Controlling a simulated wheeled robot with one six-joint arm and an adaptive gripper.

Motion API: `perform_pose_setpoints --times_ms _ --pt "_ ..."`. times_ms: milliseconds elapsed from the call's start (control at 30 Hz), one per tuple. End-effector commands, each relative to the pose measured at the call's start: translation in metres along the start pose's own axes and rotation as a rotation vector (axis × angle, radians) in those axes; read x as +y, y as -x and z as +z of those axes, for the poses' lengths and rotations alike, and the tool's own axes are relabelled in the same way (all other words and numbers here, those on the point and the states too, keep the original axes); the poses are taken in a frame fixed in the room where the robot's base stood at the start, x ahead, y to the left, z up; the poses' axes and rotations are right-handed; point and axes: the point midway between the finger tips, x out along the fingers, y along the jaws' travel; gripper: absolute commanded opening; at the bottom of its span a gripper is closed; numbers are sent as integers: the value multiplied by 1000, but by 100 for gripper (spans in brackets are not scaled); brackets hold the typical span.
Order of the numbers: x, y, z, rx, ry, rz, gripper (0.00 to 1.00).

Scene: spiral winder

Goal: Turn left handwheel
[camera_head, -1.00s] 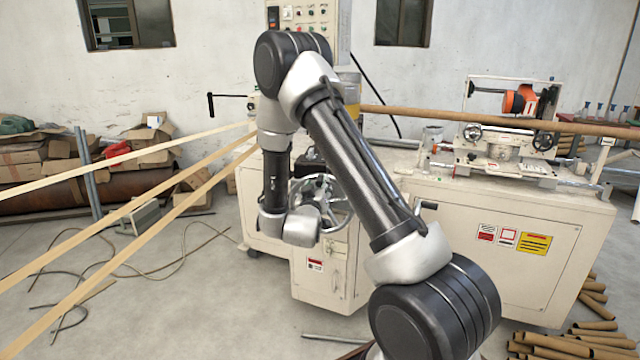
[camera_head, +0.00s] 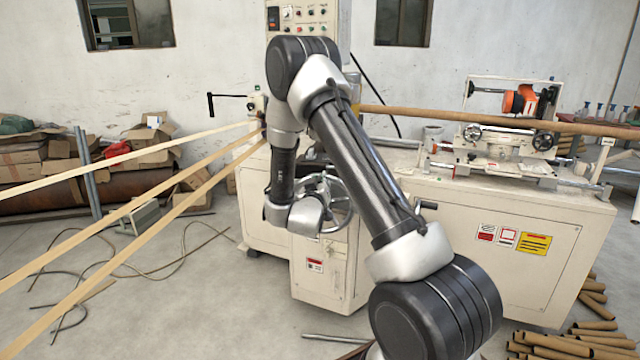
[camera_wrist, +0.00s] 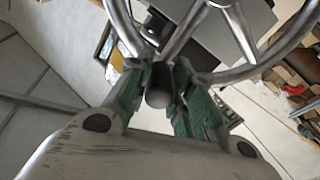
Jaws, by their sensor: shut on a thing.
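The left handwheel (camera_head: 343,203) is a silver spoked wheel on the front of the cream machine, partly hidden behind my arm in the head view. In the wrist view its rim and spokes (camera_wrist: 238,30) fill the top of the picture. In the head view my gripper's fingers are hidden behind my wrist, at the lower left of the wheel.
The cream machine body (camera_head: 490,250) extends right, with a small crank (camera_head: 426,204) near my forearm. Pale strips (camera_head: 130,208) run in from the left. A control panel (camera_head: 303,15) stands above. Cardboard tubes (camera_head: 560,345) lie on the floor at right.

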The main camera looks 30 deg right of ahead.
Motion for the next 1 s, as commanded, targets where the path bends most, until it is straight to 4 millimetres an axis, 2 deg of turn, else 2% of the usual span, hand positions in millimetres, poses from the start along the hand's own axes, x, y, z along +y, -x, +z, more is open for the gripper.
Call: perform_pose_setpoints --times_ms 267,467,1000 --pt "-5 0 -1 0 38 -1 0" --pt "-17 0 -4 0 145 -2 0" --pt "-70 0 1 0 640 -2 0"
